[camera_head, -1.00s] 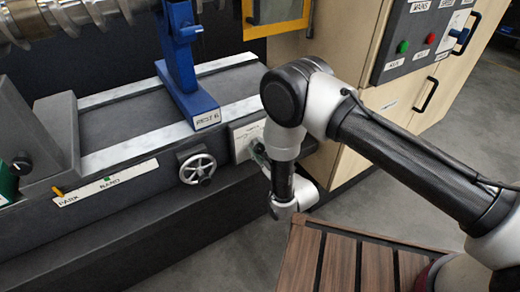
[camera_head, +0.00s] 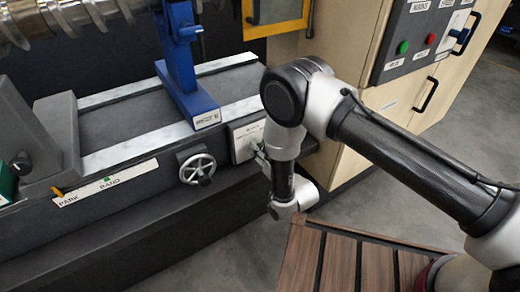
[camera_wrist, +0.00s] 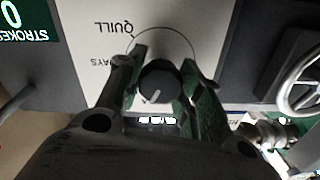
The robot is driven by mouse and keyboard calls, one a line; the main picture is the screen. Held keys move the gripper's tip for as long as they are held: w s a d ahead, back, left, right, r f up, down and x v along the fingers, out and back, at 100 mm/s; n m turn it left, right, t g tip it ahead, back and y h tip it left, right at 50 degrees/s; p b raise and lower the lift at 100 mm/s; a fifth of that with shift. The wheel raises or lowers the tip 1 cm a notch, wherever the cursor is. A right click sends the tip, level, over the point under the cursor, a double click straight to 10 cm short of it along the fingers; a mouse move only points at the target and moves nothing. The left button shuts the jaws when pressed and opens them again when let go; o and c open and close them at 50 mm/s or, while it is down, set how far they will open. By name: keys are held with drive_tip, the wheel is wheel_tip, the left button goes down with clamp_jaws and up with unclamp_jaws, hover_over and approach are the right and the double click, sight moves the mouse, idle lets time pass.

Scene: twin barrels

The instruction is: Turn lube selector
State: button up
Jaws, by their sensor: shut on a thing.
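The lube selector is a dark round knob (camera_wrist: 158,82) on a white plate (camera_wrist: 85,40), inside a thin printed circle. The plate reads QUILL and, partly hidden, WAYS, both upside down in the wrist view. A pale mark on the knob's face slants toward the lower left of that picture. My gripper (camera_wrist: 163,58) has one green-padded finger on each side of the knob and is shut on it. In the head view the plate (camera_head: 246,132) sits on the machine's front, and my wrist hides the knob.
A handwheel (camera_head: 197,168) is on the machine front just left of the plate; it also shows in the wrist view (camera_wrist: 303,88). A dark green STROKES display (camera_wrist: 28,20) is in that view's corner. A slatted wooden platform (camera_head: 345,262) lies below my arm.

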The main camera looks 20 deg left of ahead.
drive_tip(key=m, duration=0.5)
drive_tip(key=shift+m, duration=0.3)
drive_tip(key=m, duration=0.5)
drive_tip(key=shift+m, duration=0.3)
drive_tip(key=m, duration=1)
drive_tip(key=shift+d+f+m, duration=0.1)
drive_tip(key=shift+m, duration=0.3)
drive_tip(key=o, duration=1)
drive_tip(key=shift+o, duration=0.2)
